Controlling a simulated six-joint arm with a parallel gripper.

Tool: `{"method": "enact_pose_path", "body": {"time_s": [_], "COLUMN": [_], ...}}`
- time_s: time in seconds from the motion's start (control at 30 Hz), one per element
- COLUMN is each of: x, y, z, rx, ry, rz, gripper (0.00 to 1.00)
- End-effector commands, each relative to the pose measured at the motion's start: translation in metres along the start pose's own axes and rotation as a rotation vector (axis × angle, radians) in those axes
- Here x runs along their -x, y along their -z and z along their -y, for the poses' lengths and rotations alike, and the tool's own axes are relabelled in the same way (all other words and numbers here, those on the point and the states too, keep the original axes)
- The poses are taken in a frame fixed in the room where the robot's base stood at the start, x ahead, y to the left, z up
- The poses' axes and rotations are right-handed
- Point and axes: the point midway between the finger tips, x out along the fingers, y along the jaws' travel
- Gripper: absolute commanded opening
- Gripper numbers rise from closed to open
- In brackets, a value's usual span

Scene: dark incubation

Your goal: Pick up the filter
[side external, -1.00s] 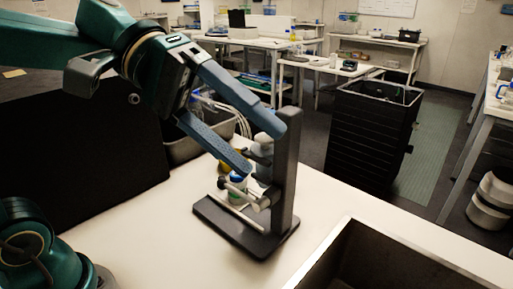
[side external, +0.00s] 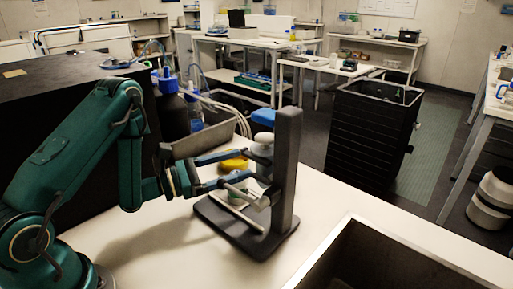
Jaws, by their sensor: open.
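A dark stand (side external: 287,170) with a flat base rises on the white table. A pale grey rounded piece (side external: 262,142) sits at its upright, above a light clamp rod (side external: 245,196). It may be the filter, but I cannot tell for sure. My gripper (side external: 248,164) points right, roughly level, with its blue fingers apart, one above the other. The fingertips are close to the pale pieces at the upright; contact cannot be made out. A yellow round thing (side external: 233,163) shows between the fingers. A small greenish-white container (side external: 238,196) is partly hidden by the rod.
A grey bin (side external: 207,141) with tubing and dark blue-capped bottles (side external: 171,105) stands behind the gripper. A blue item (side external: 263,116) shows beside the upright. An open dark box (side external: 375,250) is at front right. A black box (side external: 55,85) stands at left.

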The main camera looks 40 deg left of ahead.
Motion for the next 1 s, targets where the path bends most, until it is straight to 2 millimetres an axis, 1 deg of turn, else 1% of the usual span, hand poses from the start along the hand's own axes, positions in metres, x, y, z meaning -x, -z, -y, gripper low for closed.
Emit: {"method": "enact_pose_path", "body": {"time_s": [0.03,0.07,0.2,0.27,0.5,0.6,0.73,1.0], "x": [0.006,0.009,0.014,0.010,-0.019,-0.028,-0.034,-0.035], "y": [0.008,0.012,0.018,0.019,0.020,0.021,0.021,0.021], "z": [0.005,0.006,0.007,0.007,0.005,0.004,0.004,0.003], "rx": [0.068,0.097,0.165,0.170,0.165,0.164,0.167,0.167], "ry": [-0.022,-0.036,-0.069,-0.070,-0.069,-0.069,-0.072,-0.072], "rz": [-0.026,-0.037,-0.060,-0.062,-0.057,-0.058,-0.059,-0.060], "gripper": [0.76,0.76,0.76,0.76,0.76,0.76,0.76,0.76]}}
